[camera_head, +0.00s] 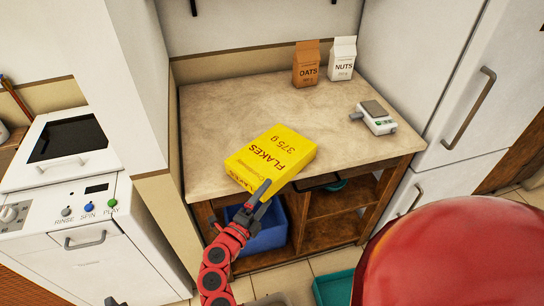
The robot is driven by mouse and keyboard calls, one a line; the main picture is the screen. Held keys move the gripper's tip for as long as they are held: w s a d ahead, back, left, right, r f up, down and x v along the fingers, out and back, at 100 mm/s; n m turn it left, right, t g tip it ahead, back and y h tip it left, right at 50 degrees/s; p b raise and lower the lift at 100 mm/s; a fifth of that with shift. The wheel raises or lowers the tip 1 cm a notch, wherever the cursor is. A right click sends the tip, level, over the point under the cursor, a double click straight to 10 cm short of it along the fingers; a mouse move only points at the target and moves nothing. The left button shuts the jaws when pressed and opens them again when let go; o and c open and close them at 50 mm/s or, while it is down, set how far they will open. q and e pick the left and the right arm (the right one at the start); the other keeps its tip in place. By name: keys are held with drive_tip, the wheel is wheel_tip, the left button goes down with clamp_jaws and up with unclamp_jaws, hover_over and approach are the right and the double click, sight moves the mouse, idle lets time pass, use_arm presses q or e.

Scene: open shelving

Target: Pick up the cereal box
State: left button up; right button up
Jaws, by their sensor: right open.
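The yellow cereal box (272,155), marked FLAKES 375 g, lies flat on the wooden counter (225,115), near its front edge. My right gripper (264,196) is open at the box's near edge, in front of the counter. One finger overlaps the box's near side in the picture. I cannot tell whether it touches the box. Nothing shows between the fingers.
An OATS carton (306,65) and a NUTS carton (342,59) stand at the counter's back. A blue bin (262,238) stands below.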

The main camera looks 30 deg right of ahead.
sight(275, 183)
drive_tip(key=x, duration=0.1)
drive_tip(key=p+x, duration=0.1)
drive_tip(key=x, duration=0.1)
drive_tip(key=p+x, duration=0.1)
drive_tip(key=x, duration=0.1)
drive_tip(key=shift+r, duration=0.4)
drive_tip(key=shift+w+d+f, duration=0.1)
drive_tip(key=shift+d+f, duration=0.05)
drive_tip(key=shift+d, duration=0.15)
clamp_jaws()
